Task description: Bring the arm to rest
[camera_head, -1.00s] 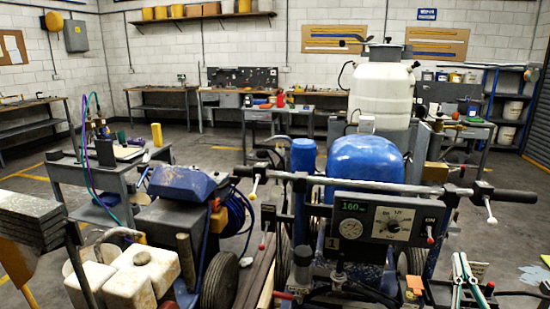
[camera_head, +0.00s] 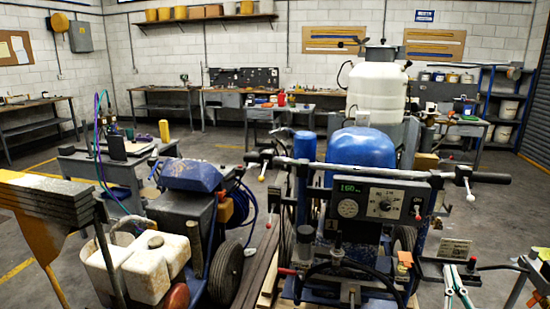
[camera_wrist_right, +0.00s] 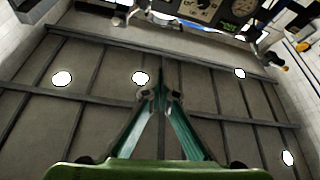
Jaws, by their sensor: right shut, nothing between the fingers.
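My right gripper (camera_head: 459,274) is at the lower right of the head view, in front of and to the right of the line striper's control panel (camera_head: 380,203). In the right wrist view its two green fingers (camera_wrist_right: 160,92) come together at the tips, shut with nothing between them. The panel has a lit green display (camera_head: 351,188) and a round dial, and also shows at the top of the wrist view (camera_wrist_right: 205,8). The handlebar (camera_head: 330,168) runs across above the panel. My left gripper is not in view.
A blue machine with a stained white tank (camera_head: 150,262) stands at lower left, beside stacked grey slabs (camera_head: 45,200). A large white drum (camera_head: 378,92) stands behind the striper. Grey floor is open at the right (camera_head: 490,215). Benches line the back wall.

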